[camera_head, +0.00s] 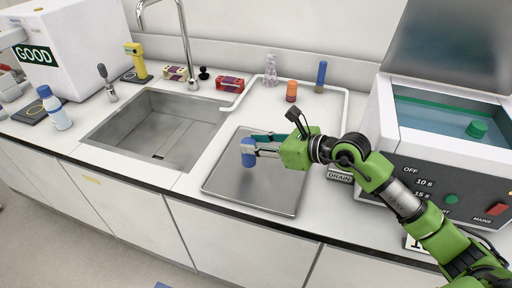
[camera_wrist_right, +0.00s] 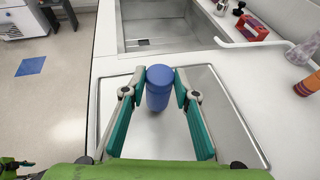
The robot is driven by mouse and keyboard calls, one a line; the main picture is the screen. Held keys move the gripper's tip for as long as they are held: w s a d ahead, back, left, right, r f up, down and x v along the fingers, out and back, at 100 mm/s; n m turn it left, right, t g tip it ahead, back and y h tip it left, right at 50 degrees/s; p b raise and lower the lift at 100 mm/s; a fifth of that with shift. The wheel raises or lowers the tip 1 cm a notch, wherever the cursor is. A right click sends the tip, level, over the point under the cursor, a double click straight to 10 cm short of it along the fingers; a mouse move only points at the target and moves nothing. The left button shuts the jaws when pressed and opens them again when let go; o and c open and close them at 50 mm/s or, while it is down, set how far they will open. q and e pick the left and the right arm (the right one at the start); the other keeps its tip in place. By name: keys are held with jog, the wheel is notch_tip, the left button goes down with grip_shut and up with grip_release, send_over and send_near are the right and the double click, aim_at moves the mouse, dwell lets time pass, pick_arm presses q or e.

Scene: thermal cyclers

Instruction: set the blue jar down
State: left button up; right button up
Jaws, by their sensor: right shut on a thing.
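The blue jar (camera_head: 248,153) is a small upright cylinder with a lid. It is between the fingers of my right gripper (camera_head: 254,148), which is shut on it. In the right wrist view the jar (camera_wrist_right: 159,88) stands between the two fingertips of the gripper (camera_wrist_right: 159,90). It is over the steel drain tray (camera_head: 232,187) beside the sink; I cannot tell whether its base touches the tray. My left gripper is not in the head view.
The sink basin (camera_head: 150,133) lies left of the tray. Behind the tray stand an orange jar (camera_head: 291,91), a blue tube (camera_head: 321,77) and a clear bottle (camera_head: 271,70). A machine with a green-lined bath (camera_head: 450,115) is close on the right. The tray's front is clear.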

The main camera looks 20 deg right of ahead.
notch_tip(320, 180, down, 2)
jog(key=shift+f, duration=0.1)
jog(key=shift+f, duration=0.15)
jog(key=o, duration=1.1)
